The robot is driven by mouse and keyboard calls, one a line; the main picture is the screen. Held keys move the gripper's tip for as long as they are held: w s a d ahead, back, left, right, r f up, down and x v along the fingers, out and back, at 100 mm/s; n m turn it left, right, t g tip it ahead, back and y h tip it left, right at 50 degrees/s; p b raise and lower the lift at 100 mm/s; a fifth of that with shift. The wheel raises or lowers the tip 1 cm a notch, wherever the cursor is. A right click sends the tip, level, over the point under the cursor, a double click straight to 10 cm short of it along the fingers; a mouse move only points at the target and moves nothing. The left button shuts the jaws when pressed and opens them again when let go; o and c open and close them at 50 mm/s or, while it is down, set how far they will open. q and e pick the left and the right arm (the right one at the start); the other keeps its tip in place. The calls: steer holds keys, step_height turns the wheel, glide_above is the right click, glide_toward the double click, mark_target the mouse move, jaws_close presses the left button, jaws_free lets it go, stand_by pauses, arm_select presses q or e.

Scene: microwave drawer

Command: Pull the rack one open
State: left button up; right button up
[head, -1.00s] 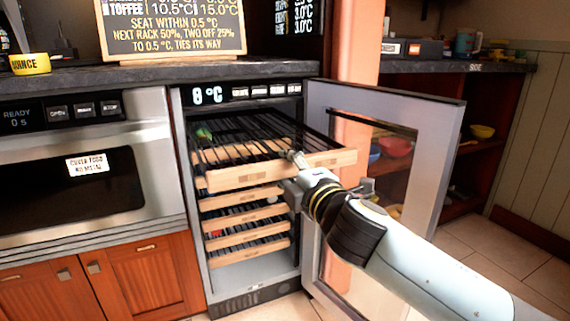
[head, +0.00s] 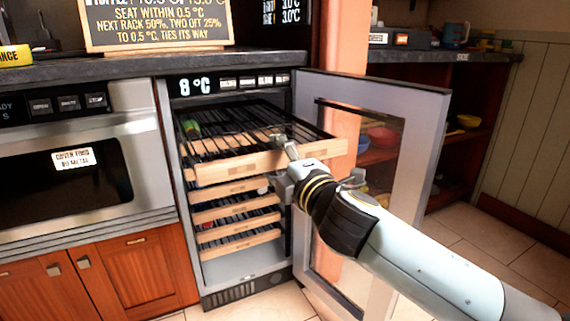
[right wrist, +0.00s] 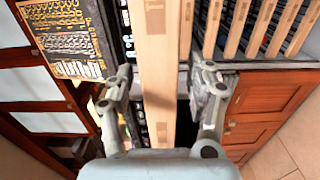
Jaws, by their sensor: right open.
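The top rack (head: 236,168), with a pale wooden front and dark wire shelf, sticks partly out of the wine cooler, above the other racks. My right gripper (head: 287,165) is at the right part of its front, one finger above and one below. In the right wrist view, the wooden front (right wrist: 160,40) runs between the two spread fingers of the gripper (right wrist: 161,76). The gripper is open, with gaps beside the wood. My left gripper is not in view.
Several lower racks (head: 236,217) sit inside the cooler. The glass door (head: 425,120) stands open at the right, close to my right arm. A steel oven (head: 75,170) is at the left. A chalkboard (head: 158,22) stands on the dark counter.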

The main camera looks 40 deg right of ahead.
steer(key=v, duration=1.1)
steer(key=shift+s+a, duration=0.2)
steer(key=shift+s, duration=0.2)
